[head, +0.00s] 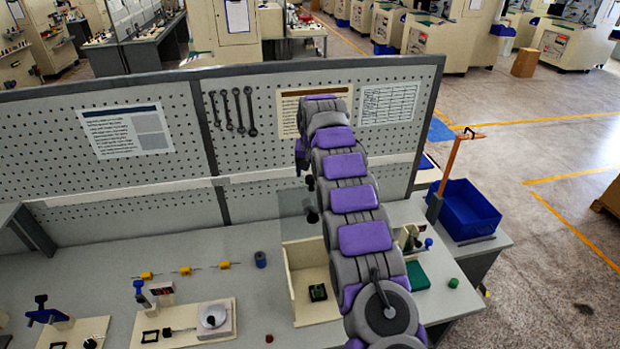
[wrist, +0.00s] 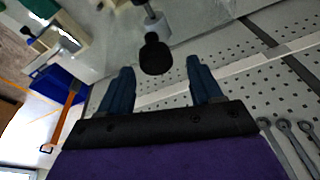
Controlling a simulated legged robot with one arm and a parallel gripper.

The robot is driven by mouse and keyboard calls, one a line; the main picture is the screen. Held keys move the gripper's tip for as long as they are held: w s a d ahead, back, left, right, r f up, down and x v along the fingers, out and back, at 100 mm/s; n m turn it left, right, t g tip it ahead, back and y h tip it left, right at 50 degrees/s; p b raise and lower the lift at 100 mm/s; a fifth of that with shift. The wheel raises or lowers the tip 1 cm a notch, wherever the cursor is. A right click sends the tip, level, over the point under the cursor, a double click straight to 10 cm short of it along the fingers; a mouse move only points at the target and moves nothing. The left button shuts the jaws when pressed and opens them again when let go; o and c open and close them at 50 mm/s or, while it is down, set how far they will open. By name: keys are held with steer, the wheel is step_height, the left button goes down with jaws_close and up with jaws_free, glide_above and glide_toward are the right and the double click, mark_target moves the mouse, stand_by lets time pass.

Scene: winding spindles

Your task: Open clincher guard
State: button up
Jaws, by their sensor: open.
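The clincher guard appears as a clear, faintly tinted panel (head: 291,202) standing at the back of a cream-walled station on the bench. A black knob (head: 312,216) sits at its right side, next to my arm. In the wrist view the black rounded knob (wrist: 155,56) on a light grey stem lies in front of my gripper (wrist: 160,66). The two blue fingers are spread, one on each side of the knob's line, with nothing held between them. I cannot tell whether the knob reaches between the tips. My arm hides part of the station in the head view.
A grey pegboard (head: 130,185) with hanging wrenches (head: 238,110) stands behind the bench. A blue bin (head: 466,208) and an orange post (head: 447,165) are at the right. Small fixtures stand on the bench at left, with bare bench top (head: 90,262) between.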

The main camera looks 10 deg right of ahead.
steer(key=p+v, duration=0.4)
steer(key=v, duration=0.9)
steer(key=shift+r+p, duration=0.35)
steer(key=shift+r, duration=0.05)
steer(key=shift+s, duration=0.1)
steer(key=s+a+f+n+g+b, duration=0.1)
steer(key=s+f+b, duration=0.3)
steer(key=s, duration=0.5)
steer(key=s+a+f+g+b, duration=0.1)
steer(key=s+f+b, duration=0.2)
steer(key=s+b, duration=0.5)
steer(key=s+f+n+b, duration=0.1)
steer(key=s+f+b, duration=0.25)
steer(key=s, duration=0.65)
steer(key=s+f+b, duration=0.4)
steer(key=s+f, duration=0.3)
steer(key=s, duration=0.3)
steer(key=s+f+g+b, duration=0.1)
steer(key=s+f+b, duration=0.2)
steer(key=s+f, duration=0.3)
steer(key=s+a+f+n+g+b, duration=0.1)
steer(key=s+f+b, duration=0.3)
steer(key=s, duration=1)
step_height(320, 180, down, 4)
steer(key=shift+s+r+b, duration=0.2)
steer(key=shift+s+b, duration=0.1)
steer(key=shift+s, duration=0.1)
